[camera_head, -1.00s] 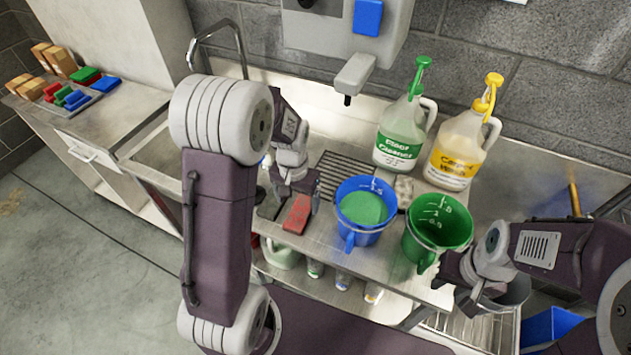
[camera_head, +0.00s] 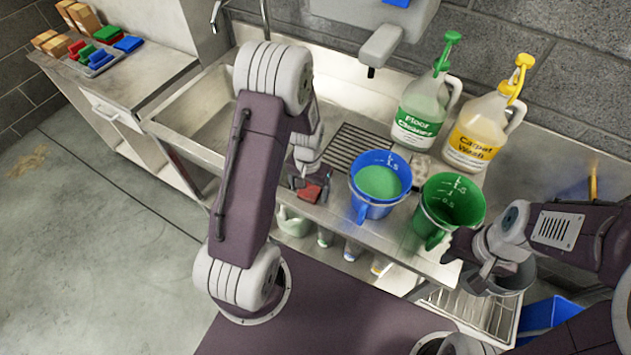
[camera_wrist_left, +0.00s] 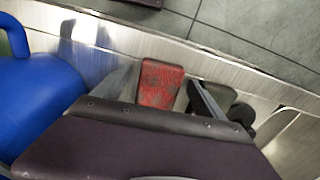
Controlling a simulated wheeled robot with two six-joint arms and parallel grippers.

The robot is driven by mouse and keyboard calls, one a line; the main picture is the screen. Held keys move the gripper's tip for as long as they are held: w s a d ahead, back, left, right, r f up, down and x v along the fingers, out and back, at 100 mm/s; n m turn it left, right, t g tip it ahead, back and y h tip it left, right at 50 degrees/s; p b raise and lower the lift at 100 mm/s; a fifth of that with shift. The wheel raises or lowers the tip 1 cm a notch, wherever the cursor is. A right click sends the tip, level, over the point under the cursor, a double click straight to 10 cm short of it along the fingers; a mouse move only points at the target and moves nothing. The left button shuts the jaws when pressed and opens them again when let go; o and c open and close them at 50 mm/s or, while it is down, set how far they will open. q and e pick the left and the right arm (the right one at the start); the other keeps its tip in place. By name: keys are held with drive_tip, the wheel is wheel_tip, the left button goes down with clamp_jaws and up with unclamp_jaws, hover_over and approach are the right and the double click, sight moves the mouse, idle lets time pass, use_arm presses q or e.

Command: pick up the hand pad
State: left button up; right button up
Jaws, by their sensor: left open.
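A red pad (camera_head: 310,193) lies on the steel counter near its front edge; it also shows in the left wrist view (camera_wrist_left: 161,84). My left gripper (camera_head: 311,184) is over it, with its jaws apart. In the left wrist view the gripper's fingers (camera_wrist_left: 163,92) stand on either side of the red pad, with a gap on the right. A dark grey pad (camera_wrist_left: 217,96) lies beside the red one, partly hidden by the right finger. Which pad is called the hand pad I cannot tell. My right gripper (camera_head: 467,262) is beside the green bucket; its jaws are unclear.
A blue bucket (camera_head: 366,207) with green contents stands close right of my left gripper, and a green bucket (camera_head: 432,228) beyond it. Floor cleaner (camera_head: 416,124) and carpet wash (camera_head: 470,143) jugs stand behind. The sink (camera_head: 205,115) lies left. Bottles stand on the lower shelf.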

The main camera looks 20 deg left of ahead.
use_arm(q)
drive_tip(key=shift+w+f, duration=0.2)
drive_tip(key=shift+f, duration=0.15)
drive_tip(key=shift+r, duration=0.1)
drive_tip(key=c, duration=1.5)
wheel_tip(320, 180, up, 10)
